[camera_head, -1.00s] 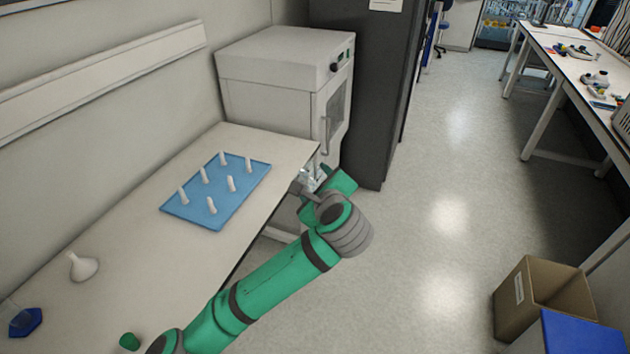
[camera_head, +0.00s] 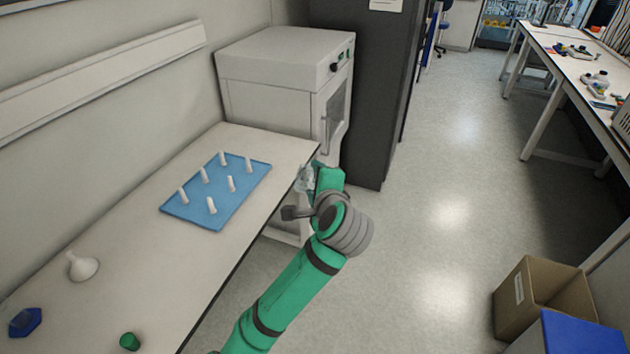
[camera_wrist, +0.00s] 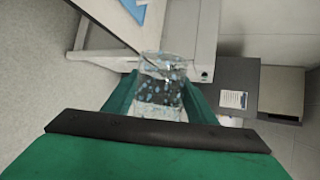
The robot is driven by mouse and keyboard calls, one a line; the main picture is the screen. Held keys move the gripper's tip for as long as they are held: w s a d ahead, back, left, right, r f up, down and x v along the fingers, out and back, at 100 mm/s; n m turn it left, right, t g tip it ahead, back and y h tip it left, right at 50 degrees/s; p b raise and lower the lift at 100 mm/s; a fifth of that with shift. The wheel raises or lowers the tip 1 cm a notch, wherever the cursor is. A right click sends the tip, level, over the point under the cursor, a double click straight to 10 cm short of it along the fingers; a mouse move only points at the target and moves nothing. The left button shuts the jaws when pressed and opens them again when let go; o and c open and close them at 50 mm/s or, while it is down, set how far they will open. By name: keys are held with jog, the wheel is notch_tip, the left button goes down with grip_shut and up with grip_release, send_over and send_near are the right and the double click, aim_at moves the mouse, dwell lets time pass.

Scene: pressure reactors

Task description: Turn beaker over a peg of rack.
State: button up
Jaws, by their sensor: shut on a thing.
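The blue rack (camera_head: 216,192) lies flat on the bench with several white pegs standing up from it; all the pegs in view are bare. The beaker (camera_wrist: 160,85) is clear glass with pale blue marks, held between the green fingers of my gripper (camera_wrist: 160,103) in the wrist view. In the head view the beaker (camera_head: 304,179) shows small beside my gripper (camera_head: 312,177), at the bench's right edge and to the right of the rack. Its exact tilt is hard to tell there. A corner of the rack (camera_wrist: 137,8) shows at the top of the wrist view.
A white funnel (camera_head: 82,266), a blue hexagonal-based item (camera_head: 25,322) and a green cap-like item (camera_head: 130,341) are on the near bench. A white oven-like cabinet (camera_head: 285,75) stands behind the bench end. Open floor (camera_head: 440,200) lies to the right.

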jog(key=shift+d+f+n, duration=0.1)
jog(key=shift+n, duration=0.7)
jog(key=n, duration=0.3)
jog(key=shift+n, duration=1.1)
jog(key=n, duration=0.2)
jog(key=shift+n, duration=0.3)
jog(key=n, duration=0.4)
